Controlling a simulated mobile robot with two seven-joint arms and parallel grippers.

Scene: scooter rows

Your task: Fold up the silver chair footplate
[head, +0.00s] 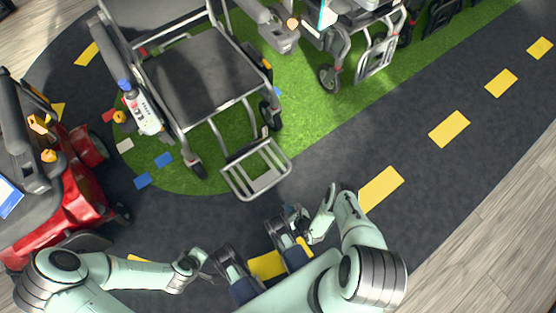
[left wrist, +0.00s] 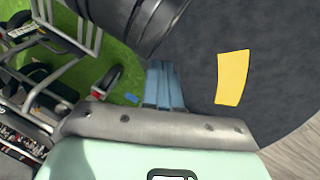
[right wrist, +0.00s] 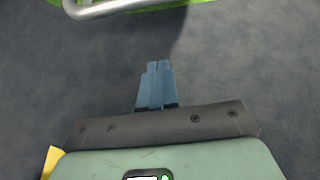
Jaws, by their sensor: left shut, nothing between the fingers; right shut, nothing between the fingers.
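The silver chair (head: 197,75) has a dark seat and a silver tube frame, and stands on the green patch. Its footplate (head: 257,171), a silver frame with slats, is folded down in front of the chair, low over the floor. A silver bar (right wrist: 110,8), likely the footplate's front edge, crosses the top of the right wrist view. My right gripper (head: 288,212) is just in front of the footplate, apart from it. Its blue fingers (right wrist: 157,80) are shut and empty. My left gripper (head: 205,264) is further back and left; its fingers (left wrist: 165,85) are shut and empty.
A red scooter (head: 62,200) stands at the left. Another wheeled frame (head: 375,50) is at the top right. A white bottle-like device (head: 142,112) is at the chair's left side. The dark lane with yellow dashes (head: 449,129) is clear to the right.

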